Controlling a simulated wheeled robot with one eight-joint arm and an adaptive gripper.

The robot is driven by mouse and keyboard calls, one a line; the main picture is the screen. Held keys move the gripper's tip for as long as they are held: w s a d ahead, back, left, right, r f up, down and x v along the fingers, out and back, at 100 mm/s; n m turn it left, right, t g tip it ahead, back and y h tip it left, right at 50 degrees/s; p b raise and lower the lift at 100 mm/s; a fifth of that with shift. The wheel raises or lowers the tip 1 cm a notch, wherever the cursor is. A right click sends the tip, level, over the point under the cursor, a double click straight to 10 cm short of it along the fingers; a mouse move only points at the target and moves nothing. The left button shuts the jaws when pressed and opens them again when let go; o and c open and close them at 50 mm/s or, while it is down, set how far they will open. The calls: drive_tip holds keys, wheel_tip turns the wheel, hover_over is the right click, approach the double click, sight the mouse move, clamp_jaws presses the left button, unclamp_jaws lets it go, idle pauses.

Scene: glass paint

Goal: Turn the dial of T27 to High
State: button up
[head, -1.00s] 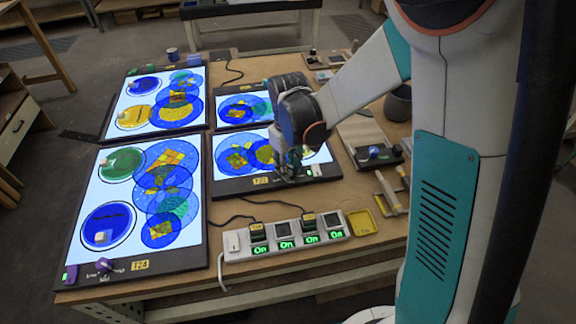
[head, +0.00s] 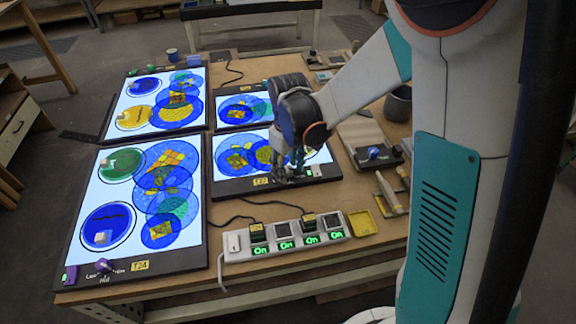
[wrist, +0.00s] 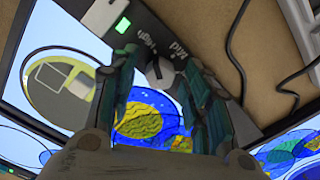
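The T27 light panel (head: 222,186) is the lower one of the middle pair; its yellow tag (head: 261,182) is on its front edge. In the wrist view its dial (wrist: 166,74) is a small grey-white knob with a dark bar, on the black border below the words High and Mid. The dark bar points roughly up toward High; its exact setting is hard to tell. My gripper (wrist: 161,62) points down over the panel's front edge, its fingers apart on either side of the dial, with gaps visible. In the head view my gripper (head: 291,172) hides the dial.
A lit green switch (wrist: 122,25) is beside the dial. A power strip (head: 285,240) with several green On displays lies in front. The larger T24 panel (head: 80,245) is at left, a yellow tray (head: 361,223) and brushes (head: 388,192) at right.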

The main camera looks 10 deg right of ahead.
sight(288, 169)
wheel_tip(288, 169, up, 12)
idle(0.7)
idle(0.4)
